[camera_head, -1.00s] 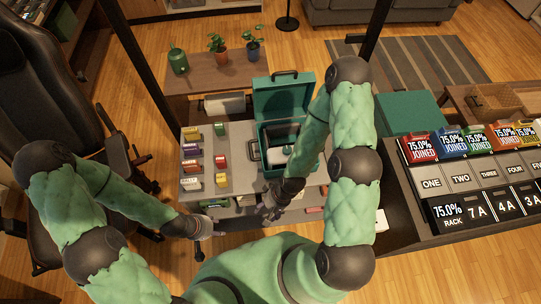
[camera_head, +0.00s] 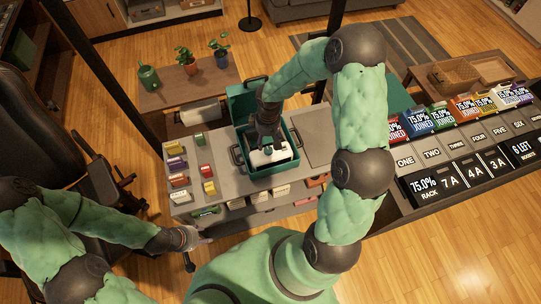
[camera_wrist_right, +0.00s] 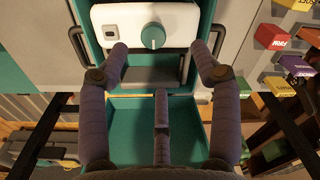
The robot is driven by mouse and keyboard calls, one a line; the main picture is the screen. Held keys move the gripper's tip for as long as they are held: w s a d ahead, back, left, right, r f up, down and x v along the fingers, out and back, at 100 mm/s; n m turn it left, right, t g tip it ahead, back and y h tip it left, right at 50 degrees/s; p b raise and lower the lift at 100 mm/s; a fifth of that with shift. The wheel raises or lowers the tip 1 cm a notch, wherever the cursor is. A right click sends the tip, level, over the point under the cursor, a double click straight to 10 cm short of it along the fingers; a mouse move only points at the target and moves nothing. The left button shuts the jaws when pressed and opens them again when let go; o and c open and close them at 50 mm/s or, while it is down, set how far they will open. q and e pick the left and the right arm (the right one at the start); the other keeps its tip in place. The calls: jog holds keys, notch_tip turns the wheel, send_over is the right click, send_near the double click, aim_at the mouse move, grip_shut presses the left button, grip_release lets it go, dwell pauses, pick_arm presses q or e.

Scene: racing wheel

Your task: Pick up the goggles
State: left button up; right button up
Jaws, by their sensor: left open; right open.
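The white goggles (camera_head: 259,157), as I take them, lie in the open teal case (camera_head: 293,157) on the grey worktop. In the right wrist view the white body with a round teal knob (camera_wrist_right: 117,20) shows at the top, between the case walls. My right gripper (camera_head: 266,143) reaches in from above, over the case, and covers part of the goggles. In the right wrist view its fingers (camera_wrist_right: 160,62) are spread and empty; I cannot tell whether they touch. My left gripper (camera_head: 203,238) is open and empty, low beside the worktop's front left corner.
Several small colored boxes (camera_head: 177,164) stand on the worktop's left side. The worktop (camera_head: 318,135) is bare right of the case. A display rack with labelled cards (camera_head: 440,150) stands at the right. A wooden bench with plants (camera_head: 219,80) stands behind. A black chair (camera_head: 60,160) is at the left.

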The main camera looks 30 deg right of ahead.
aim_at(268, 150)
jog(key=f, duration=0.3)
jog(key=f+b, duration=0.1)
jog(key=f, duration=0.5)
jog(key=shift+w+d+f+b, duration=0.35)
jog(key=shift+d+f+b, duration=0.05)
jog(key=shift+c, duration=0.3)
grip_shut()
